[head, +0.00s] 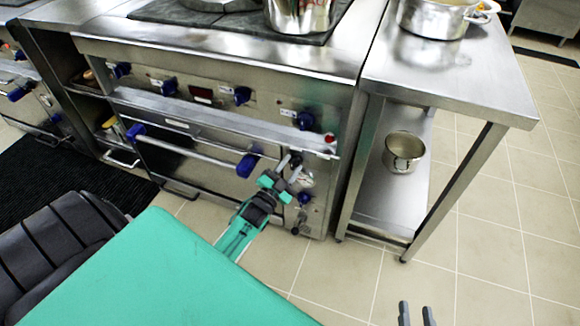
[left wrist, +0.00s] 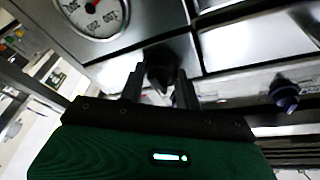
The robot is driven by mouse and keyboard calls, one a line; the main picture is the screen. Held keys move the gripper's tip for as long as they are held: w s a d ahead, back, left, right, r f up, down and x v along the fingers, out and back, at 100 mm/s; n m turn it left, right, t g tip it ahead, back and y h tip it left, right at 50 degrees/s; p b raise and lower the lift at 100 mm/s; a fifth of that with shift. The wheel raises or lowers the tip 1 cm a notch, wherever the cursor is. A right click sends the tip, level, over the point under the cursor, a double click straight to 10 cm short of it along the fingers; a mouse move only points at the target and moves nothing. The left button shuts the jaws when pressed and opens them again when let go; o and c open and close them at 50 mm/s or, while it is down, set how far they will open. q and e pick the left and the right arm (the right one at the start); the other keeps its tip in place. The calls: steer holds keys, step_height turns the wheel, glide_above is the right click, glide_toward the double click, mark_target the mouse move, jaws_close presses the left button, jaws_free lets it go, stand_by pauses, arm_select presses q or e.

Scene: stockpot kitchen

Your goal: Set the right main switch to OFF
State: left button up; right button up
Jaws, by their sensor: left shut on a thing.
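The right main switch, a dark knob (left wrist: 158,66) on a steel panel, sits between the fingers of my left gripper (left wrist: 158,88) in the left wrist view. The gripper is shut on it. In the head view my left gripper (head: 290,166) is at the right end of the stove front, by the round gauge (head: 306,180), and covers the switch. The gauge (left wrist: 92,14) also shows in the left wrist view, up and left of the switch. The switch's setting cannot be read. My right gripper (head: 416,314) is at the bottom edge of the head view, fingers apart and empty.
The stove front carries several blue knobs (head: 305,120), an oven handle (head: 190,150) and a red button (head: 329,137). A steel table (head: 455,75) stands to the right, with a pot (head: 403,152) on its lower shelf. The tiled floor in front is clear.

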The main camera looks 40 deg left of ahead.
arm_select(q)
steer(key=shift+f, duration=0.1)
arm_select(e)
steer(key=shift+f, duration=0.1)
stand_by(0.3)
arm_select(q)
steer(key=o, duration=0.7)
arm_select(e)
steer(key=shift+w, duration=0.1)
arm_select(q)
steer(key=p+v, duration=0.1)
steer(key=v, duration=1.2)
steer(key=shift+s+p, duration=0.3)
steer(key=shift+s, duration=0.1)
arm_select(e)
steer(key=f+g, duration=0.1)
steer(key=s+d+g+h, duration=0.1)
steer(key=shift+d+f+g, duration=0.2)
steer(key=shift+f+g, duration=0.1)
steer(key=shift+f, duration=0.05)
arm_select(q)
steer(key=shift+f, duration=0.1)
